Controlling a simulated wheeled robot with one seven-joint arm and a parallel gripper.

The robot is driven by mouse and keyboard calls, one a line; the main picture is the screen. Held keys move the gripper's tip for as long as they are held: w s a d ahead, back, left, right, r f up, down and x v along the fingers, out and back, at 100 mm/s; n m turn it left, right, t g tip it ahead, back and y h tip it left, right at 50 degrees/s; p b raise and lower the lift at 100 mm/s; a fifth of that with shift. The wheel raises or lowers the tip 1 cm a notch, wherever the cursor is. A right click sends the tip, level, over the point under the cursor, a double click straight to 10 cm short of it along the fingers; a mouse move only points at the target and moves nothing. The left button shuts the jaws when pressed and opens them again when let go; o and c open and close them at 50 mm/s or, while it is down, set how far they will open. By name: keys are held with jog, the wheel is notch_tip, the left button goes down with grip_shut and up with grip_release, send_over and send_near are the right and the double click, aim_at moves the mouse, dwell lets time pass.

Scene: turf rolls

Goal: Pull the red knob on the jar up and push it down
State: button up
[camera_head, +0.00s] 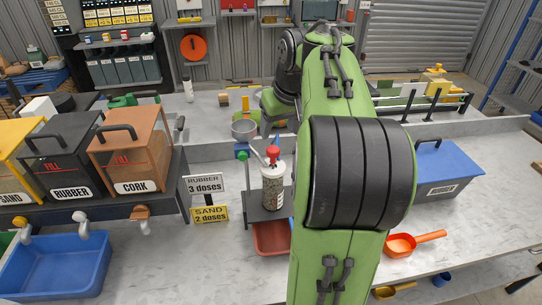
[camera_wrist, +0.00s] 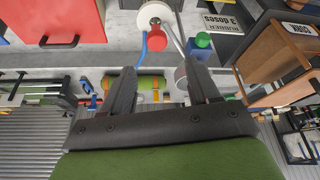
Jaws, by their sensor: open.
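The jar (camera_head: 272,187) stands upright on a small dark stand, with grainy contents behind clear walls and a white top. Its red knob (camera_head: 272,152) sits on top. In the wrist view, the red knob (camera_wrist: 154,40) shows near the top, beside the jar's white lid (camera_wrist: 153,14). My gripper (camera_wrist: 161,68) is open, with two dark fingers spread apart and nothing between them. The knob appears beyond the fingertips, with no visible contact. In the head view my green arm hides the gripper.
A metal cup (camera_head: 244,129) and thin rods stand beside the jar. A red tray (camera_head: 270,238) lies below it. Labelled bins, including the cork bin (camera_head: 130,160), stand at left. An orange scoop (camera_head: 412,243) lies at right.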

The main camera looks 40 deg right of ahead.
aim_at(274, 150)
jog(key=b+x, duration=0.1)
jog(key=x, duration=0.7)
jog(key=b+x, duration=0.1)
jog(key=x, duration=0.3)
jog(key=shift+s+d+f+b, duration=0.2)
jog(key=shift+s+d+b, duration=0.05)
jog(key=shift+b, duration=0.1)
grip_shut()
